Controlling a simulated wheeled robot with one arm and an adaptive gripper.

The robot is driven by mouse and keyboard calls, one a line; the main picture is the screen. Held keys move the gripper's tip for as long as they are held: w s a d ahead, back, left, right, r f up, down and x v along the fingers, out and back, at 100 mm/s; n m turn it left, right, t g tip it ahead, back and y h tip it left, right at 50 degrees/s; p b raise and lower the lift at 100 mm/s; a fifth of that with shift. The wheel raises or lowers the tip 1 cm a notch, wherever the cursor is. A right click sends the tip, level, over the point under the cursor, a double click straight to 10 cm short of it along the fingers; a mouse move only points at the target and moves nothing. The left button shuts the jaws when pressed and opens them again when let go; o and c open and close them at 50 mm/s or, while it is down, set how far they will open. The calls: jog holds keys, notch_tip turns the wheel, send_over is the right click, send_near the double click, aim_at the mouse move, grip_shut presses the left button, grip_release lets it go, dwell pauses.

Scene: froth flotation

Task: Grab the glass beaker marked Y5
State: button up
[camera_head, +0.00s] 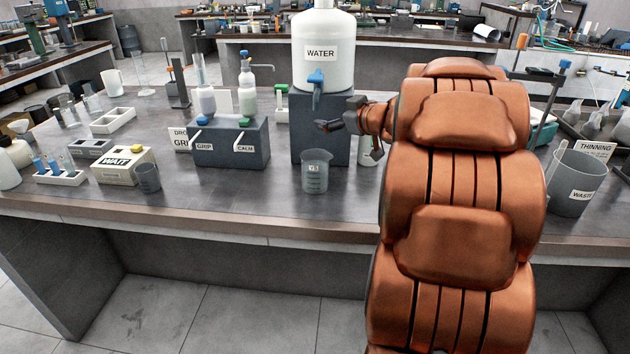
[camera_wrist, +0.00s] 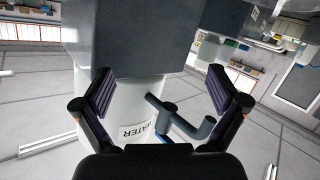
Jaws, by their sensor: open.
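A grey-tinted glass beaker (camera_head: 315,177) stands upright on the front of the bench. Its small label is too blurred to read for certain. A smaller, darker cup or beaker (camera_head: 147,178) stands farther left, with no readable label. My gripper (camera_head: 343,122) is open and empty, above and behind the labelled beaker, in front of the water tank's stand. In the wrist view my gripper's two fingers (camera_wrist: 165,92) are spread wide, with the upside-down water tank beyond them. No beaker shows clearly between them.
The white water tank (camera_head: 323,52) with a blue tap stands on a dark block (camera_head: 303,110) behind the beaker. A dark bottle holder (camera_head: 230,143) stands to the left. A large waste beaker (camera_head: 575,182) stands right, beyond my arm.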

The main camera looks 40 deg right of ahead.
aim_at(315, 159)
jog(key=s+a+f+n+g+y+b, duration=0.2)
jog(key=s+a+f+y, duration=0.1)
jog(key=s+f+y, duration=0.45)
jog(key=shift+h, duration=0.35)
jog(key=shift+f+x, duration=0.15)
jog(key=shift+x, duration=1.95)
jog(key=shift+f+x, duration=0.1)
jog(key=shift+x, duration=2)
jog(key=shift+d, duration=0.1)
jog(key=c, duration=1.7)
jog(key=shift+r, duration=0.15)
